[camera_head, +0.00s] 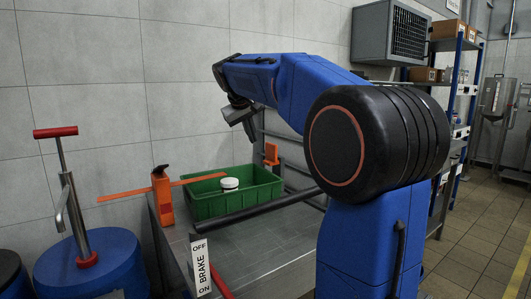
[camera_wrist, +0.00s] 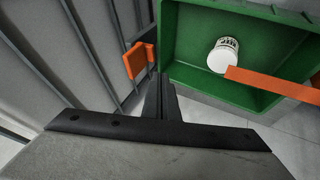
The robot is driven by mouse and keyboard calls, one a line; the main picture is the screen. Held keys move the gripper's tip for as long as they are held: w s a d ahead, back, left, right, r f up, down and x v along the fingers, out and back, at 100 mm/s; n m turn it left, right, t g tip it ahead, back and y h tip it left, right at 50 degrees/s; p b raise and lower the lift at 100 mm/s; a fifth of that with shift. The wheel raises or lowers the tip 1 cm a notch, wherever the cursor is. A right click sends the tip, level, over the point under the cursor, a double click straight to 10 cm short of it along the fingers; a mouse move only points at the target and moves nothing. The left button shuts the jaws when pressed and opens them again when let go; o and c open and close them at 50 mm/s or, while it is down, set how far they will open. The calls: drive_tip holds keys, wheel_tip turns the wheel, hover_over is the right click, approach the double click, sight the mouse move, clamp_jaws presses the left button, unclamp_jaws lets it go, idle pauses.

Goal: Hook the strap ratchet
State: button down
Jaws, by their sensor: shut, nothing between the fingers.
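An orange upright block, which looks like the ratchet (camera_head: 162,198), stands at the left edge of the cart. An orange strap (camera_head: 203,177) runs from it over the green crate and stops above a white tub; its end also shows in the wrist view (camera_wrist: 272,84). Another strap length sticks out left of the block. A small orange bracket (camera_head: 271,154) is beyond the crate's right end, and it shows left of my fingertips in the wrist view (camera_wrist: 136,60). My gripper (camera_head: 251,135) is above the crate's far side, shut and empty, its fingers (camera_wrist: 160,78) near the bracket.
The green crate (camera_head: 222,206) sits on a grey metal cart (camera_head: 265,243) with dark rails. The white tub (camera_head: 229,184) is inside it. A BRAKE lever plate (camera_head: 201,267) is at the cart's front. A blue drum (camera_head: 92,262) with a red-handled pump stands left.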

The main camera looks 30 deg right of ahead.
sight(271, 151)
drive_tip(key=x, duration=0.3)
drive_tip(key=d+x, duration=0.1)
drive_tip(key=x, duration=0.7)
drive_tip(key=shift+s+d+r, duration=0.15)
drive_tip(key=shift+d+r, duration=0.25)
drive_tip(key=shift+d, duration=0.8)
drive_tip(key=shift+d, duration=1.35)
